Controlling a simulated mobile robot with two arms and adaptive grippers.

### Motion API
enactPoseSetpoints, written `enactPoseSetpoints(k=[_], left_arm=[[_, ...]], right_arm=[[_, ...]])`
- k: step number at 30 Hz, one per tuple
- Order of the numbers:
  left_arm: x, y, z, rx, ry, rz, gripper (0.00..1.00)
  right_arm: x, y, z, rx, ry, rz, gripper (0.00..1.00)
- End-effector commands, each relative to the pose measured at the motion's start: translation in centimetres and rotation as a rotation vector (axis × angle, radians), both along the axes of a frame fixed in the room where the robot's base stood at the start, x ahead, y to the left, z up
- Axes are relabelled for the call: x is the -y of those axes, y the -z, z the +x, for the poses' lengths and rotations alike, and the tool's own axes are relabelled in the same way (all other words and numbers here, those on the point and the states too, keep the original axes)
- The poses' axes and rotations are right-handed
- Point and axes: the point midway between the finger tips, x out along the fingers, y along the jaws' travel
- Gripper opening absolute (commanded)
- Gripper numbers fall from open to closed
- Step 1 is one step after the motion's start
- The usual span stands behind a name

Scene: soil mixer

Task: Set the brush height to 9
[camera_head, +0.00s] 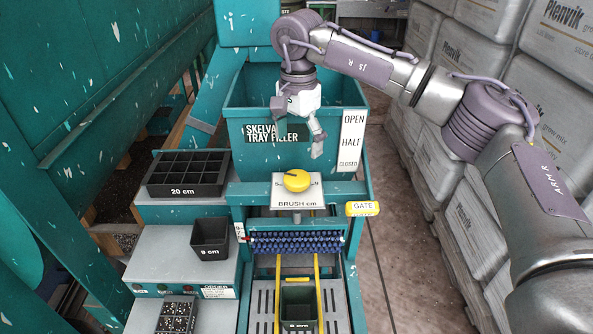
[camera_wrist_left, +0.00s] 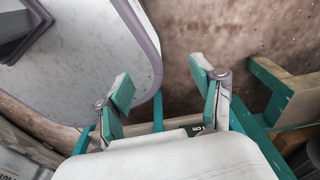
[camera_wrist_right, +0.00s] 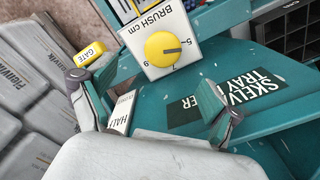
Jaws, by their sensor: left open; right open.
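The yellow round brush knob (camera_head: 297,180) sits on a light plate marked BRUSH cm (camera_head: 297,203). In the right wrist view, the knob (camera_wrist_right: 163,49) has a dark pointer mark, and digits show along the plate edge; I cannot read its exact setting. My right gripper (camera_head: 298,127) is open and empty, in front of the hopper above and behind the knob. It also shows in the right wrist view (camera_wrist_right: 148,98), apart from the knob. My left gripper (camera_wrist_left: 162,90) is open and empty in the left wrist view; it is outside the head view.
The teal hopper (camera_head: 262,88) carries an OPEN/HALF/CLOSED label. A yellow GATE handle (camera_head: 362,208) is right of the knob. The blue brush roller (camera_head: 297,243) lies below, over a conveyor with a pot (camera_head: 299,307). A tray (camera_head: 188,174) and a pot (camera_head: 210,238) stand left.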

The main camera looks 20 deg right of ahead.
Motion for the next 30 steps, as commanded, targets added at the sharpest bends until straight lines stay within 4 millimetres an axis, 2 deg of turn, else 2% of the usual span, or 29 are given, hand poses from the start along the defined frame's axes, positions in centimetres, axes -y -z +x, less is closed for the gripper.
enactPoseSetpoints(k=[2, 5, 8, 12, 15, 26, 27, 30], left_arm=[[-0.1, -0.6, -1.4, -0.019, 0.0, 0.001, 0.67], [-0.1, -1.1, -1.6, -0.022, 0.0, 0.002, 0.67], [0.0, -1.6, -0.4, -0.005, 0.0, 0.0, 0.67], [0.2, -2.2, 2.2, 0.035, 0.001, -0.004, 0.67], [0.3, -2.5, 2.9, 0.045, 0.001, -0.006, 0.67], [0.1, -2.3, 0.8, 0.014, 0.001, -0.002, 0.67], [0.1, -2.3, 0.7, 0.013, 0.001, -0.002, 0.67], [0.1, -2.3, 0.7, 0.012, 0.001, -0.002, 0.67]], right_arm=[[0.0, 1.8, -0.1, -0.005, -0.002, -0.001, 0.9], [0.0, 3.9, -0.1, -0.006, -0.001, 0.0, 0.9], [0.0, 5.9, -0.1, -0.005, -0.001, 0.001, 0.9], [-0.1, 7.9, 0.0, -0.003, -0.001, 0.001, 0.9], [-0.1, 9.0, 0.0, -0.002, -0.001, 0.002, 0.9], [-0.1, 9.7, 0.0, 0.0, -0.001, 0.002, 0.9], [-0.1, 9.7, 0.0, 0.0, -0.001, 0.002, 0.88], [-0.1, 9.7, 0.0, 0.0, -0.001, 0.002, 0.72]])
